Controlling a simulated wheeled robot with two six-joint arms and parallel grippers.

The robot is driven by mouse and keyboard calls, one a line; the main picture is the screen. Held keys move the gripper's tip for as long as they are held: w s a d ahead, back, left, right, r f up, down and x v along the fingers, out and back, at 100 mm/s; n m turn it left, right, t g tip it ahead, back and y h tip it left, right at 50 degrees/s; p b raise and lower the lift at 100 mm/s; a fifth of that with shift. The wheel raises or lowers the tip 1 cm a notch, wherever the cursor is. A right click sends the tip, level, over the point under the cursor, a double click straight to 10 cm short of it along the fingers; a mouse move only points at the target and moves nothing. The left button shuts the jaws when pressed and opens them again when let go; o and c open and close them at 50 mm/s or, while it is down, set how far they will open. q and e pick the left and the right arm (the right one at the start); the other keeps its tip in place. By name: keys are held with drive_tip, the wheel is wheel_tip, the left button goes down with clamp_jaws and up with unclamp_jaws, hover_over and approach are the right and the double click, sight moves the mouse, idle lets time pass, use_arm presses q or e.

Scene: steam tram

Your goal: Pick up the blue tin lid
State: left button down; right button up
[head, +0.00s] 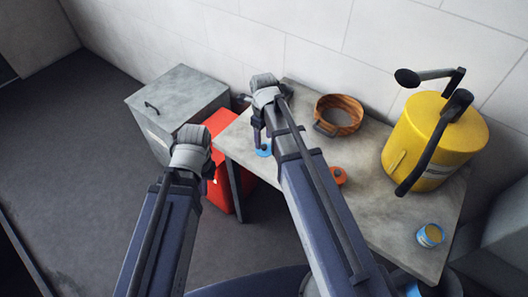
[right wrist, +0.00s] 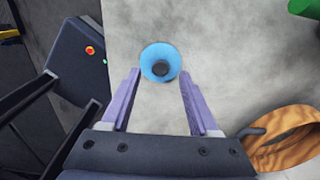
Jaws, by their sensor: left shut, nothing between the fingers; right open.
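The blue tin lid (head: 264,149) lies on the grey table near its left edge, partly hidden by my right gripper in the head view. In the right wrist view the lid (right wrist: 160,52) is a round blue disc with a dark knob in its middle. My right gripper (head: 262,130) is open above it. Its two purple fingers (right wrist: 159,78) point toward the lid, one to each side, with nothing held. My left gripper (head: 191,160) is shut and empty, left of the table; its fingertips are mostly hidden.
On the table (head: 385,215) stand a wooden bowl (head: 352,104) with a dark handle, an orange lid (head: 339,176), a blue-and-yellow tin (head: 430,236) and a yellow drum (head: 440,135) with black levers. A grey metal box (head: 178,100) and a red box (head: 221,122) stand left.

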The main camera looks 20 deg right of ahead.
sight(264, 147)
wheel_tip(264, 147, down, 3)
drive_tip(key=shift+r+b, duration=0.1)
drive_tip(key=shift+b, duration=0.8)
use_arm(q)
wheel_tip(264, 147, down, 3)
drive_tip(key=shift+r, duration=0.15)
use_arm(e)
drive_tip(key=shift+r, duration=0.1)
drive_tip(key=shift+c, duration=0.3)
clamp_jaws()
